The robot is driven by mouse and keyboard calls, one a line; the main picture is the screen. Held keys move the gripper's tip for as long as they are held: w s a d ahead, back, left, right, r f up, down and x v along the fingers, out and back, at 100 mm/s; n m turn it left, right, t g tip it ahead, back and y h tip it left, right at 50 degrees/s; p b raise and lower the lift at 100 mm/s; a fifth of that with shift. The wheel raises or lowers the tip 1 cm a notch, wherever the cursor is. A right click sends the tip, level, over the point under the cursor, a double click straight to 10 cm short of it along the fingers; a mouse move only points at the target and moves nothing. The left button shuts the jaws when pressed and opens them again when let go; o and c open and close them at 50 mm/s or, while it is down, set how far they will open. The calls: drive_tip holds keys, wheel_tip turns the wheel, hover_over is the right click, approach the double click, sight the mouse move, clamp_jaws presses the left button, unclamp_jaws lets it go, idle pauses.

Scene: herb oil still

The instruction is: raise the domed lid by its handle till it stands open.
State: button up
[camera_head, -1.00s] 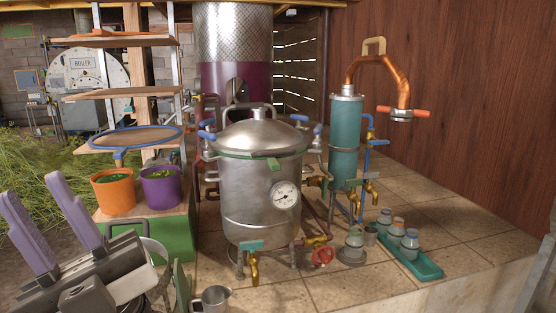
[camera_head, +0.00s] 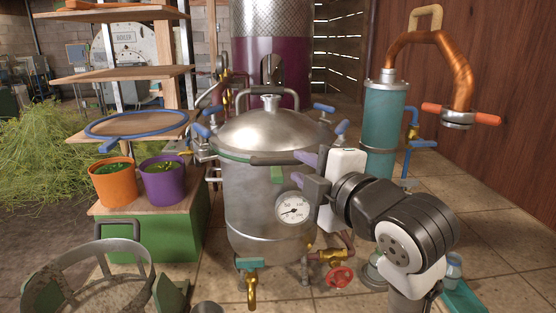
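The domed lid (camera_head: 262,132) is a brushed-metal dome lying closed on the round steel still pot (camera_head: 250,205). Along its front rim are a green strip (camera_head: 235,157), a dark bar (camera_head: 275,161) and a small green tab (camera_head: 277,174); I cannot tell for sure which of them is the handle. My gripper (camera_head: 299,168) is at the pot's front right, above the dial gauge, pointing left. Its two purple fingers are apart, one above the other, beside the right end of the dark bar. I see no clear grip on anything. My wrist hides the pot's right side.
Blue-handled clamps (camera_head: 201,130) stand around the lid rim. A dial gauge (camera_head: 293,210) sits just under my gripper. A teal condenser (camera_head: 384,128) with a copper pipe (camera_head: 452,65) stands at right. Orange (camera_head: 113,184) and purple (camera_head: 163,183) pots stand at left.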

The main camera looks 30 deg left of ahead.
sight(280, 162)
drive_tip(key=shift+n+h, duration=0.4)
drive_tip(key=shift+h, duration=0.2)
drive_tip(key=x, duration=0.4)
drive_tip(key=f+p+x, duration=0.1)
drive_tip(key=x, duration=0.3)
drive_tip(key=p+x, duration=0.1)
drive_tip(key=x, duration=0.3)
drive_tip(key=shift+w+d+f, duration=0.15)
drive_tip(key=shift+w+f, duration=0.2)
drive_tip(key=shift+w, duration=0.1)
drive_tip(key=shift+c, duration=0.4)
clamp_jaws()
